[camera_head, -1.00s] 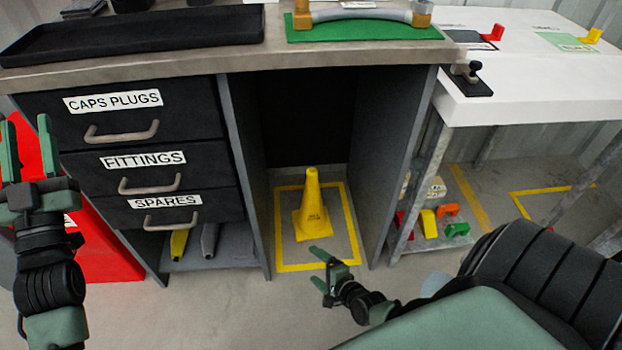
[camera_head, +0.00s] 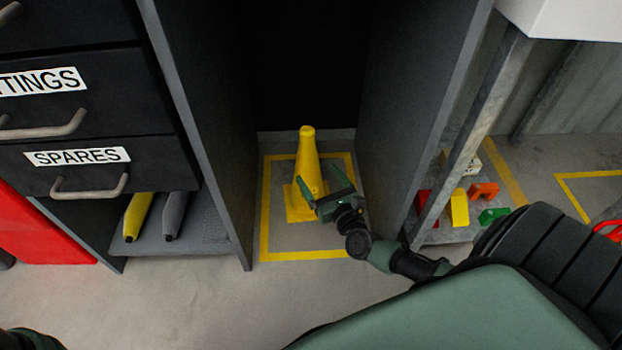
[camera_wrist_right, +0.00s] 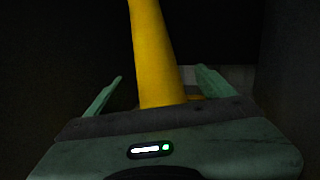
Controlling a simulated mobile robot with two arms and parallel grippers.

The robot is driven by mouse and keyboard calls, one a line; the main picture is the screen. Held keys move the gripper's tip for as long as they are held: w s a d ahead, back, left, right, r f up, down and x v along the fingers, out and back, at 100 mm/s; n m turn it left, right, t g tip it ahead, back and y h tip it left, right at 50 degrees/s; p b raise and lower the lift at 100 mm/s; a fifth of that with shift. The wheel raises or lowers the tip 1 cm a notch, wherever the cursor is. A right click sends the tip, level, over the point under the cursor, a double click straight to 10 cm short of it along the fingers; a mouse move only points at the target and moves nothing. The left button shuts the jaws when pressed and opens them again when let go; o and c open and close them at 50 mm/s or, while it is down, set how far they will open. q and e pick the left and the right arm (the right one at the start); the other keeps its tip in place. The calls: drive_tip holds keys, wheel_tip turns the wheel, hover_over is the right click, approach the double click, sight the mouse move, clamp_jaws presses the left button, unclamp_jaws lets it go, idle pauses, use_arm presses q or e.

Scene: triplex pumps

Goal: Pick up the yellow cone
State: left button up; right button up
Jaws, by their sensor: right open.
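The yellow cone (camera_head: 306,155) stands upright on the floor inside a yellow taped square (camera_head: 265,215), in the open bay under the bench. My right gripper (camera_head: 325,188) is open at the cone, with one finger on each side of its body in the head view. The right wrist view shows the cone (camera_wrist_right: 157,55) rising between the two green fingers (camera_wrist_right: 160,92). I cannot tell whether either finger touches it. The cone's base is partly hidden behind the gripper. My left gripper is out of view; only a bit of what looks like my left arm shows at the bottom left.
Dark side panels (camera_head: 205,120) and (camera_head: 415,100) wall the bay closely on both sides. A drawer unit (camera_head: 90,165) stands at the left, with a yellow and a grey object below it. A low shelf (camera_head: 450,232) with coloured blocks is at the right. The front floor is clear.

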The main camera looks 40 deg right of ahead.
sight(312, 171)
drive_tip(key=w+b, duration=0.2)
drive_tip(key=w, duration=0.3)
drive_tip(key=shift+w+d+f, duration=0.1)
drive_tip(key=shift+w+d, duration=0.05)
drive_tip(key=shift+w, duration=0.2)
drive_tip(key=shift+w+d, duration=0.1)
drive_tip(key=shift+w, duration=0.3)
clamp_jaws()
